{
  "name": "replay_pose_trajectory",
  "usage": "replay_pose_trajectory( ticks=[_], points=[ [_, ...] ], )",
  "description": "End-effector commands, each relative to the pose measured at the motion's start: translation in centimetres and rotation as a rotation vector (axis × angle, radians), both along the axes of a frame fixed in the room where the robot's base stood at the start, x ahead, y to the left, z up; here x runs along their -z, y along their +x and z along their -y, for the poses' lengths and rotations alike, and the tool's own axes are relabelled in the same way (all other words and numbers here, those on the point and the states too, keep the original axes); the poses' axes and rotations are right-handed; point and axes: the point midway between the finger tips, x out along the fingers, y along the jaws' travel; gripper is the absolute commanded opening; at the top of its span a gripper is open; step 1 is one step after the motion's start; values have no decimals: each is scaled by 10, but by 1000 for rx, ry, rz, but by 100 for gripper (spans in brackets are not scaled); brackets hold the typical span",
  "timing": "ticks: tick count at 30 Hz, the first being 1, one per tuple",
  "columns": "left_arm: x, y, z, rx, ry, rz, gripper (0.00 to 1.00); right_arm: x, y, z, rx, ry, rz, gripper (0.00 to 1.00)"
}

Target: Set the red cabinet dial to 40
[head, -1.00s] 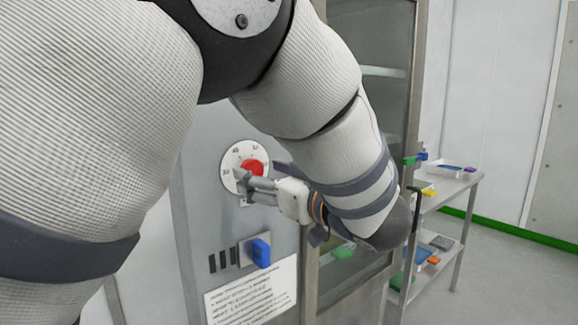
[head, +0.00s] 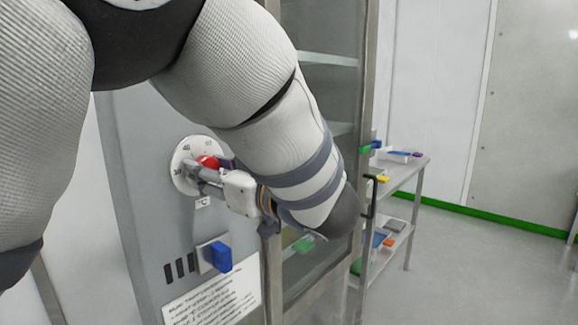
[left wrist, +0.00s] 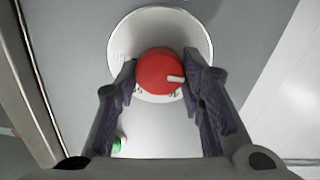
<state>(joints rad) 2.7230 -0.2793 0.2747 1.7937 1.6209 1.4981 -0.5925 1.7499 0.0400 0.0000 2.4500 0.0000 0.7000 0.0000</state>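The red dial (head: 208,162) sits on a round white scale plate (head: 180,165) on the grey cabinet front. The numerals around it are small; one at the top looks like 40. In the left wrist view the red dial (left wrist: 158,72) fills the space between the fingers, and its white pointer mark points right. My left gripper (head: 205,177) is at the dial; in the left wrist view its fingertips (left wrist: 159,80) lie against both sides of the knob. The gripper partly hides the dial in the head view. My right gripper is not in view.
A blue switch (head: 219,256) and a printed notice (head: 212,298) are below the dial. A glass cabinet door (head: 318,75) stands right of it, behind my left arm. A metal cart (head: 408,175) with small coloured items is farther right, with open floor beyond.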

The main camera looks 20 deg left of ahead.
Motion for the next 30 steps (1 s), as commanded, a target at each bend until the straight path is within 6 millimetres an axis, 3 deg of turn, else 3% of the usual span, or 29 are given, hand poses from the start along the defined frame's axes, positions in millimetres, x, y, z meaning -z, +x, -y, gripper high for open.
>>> replay_pose_trajectory(
  ticks=[14, 30],
  points=[
    [0, 1, 0, 0, 49, -115, 8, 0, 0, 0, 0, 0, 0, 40],
    [1, 1, 0, -2, 236, -571, 8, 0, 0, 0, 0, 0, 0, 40]
  ],
)
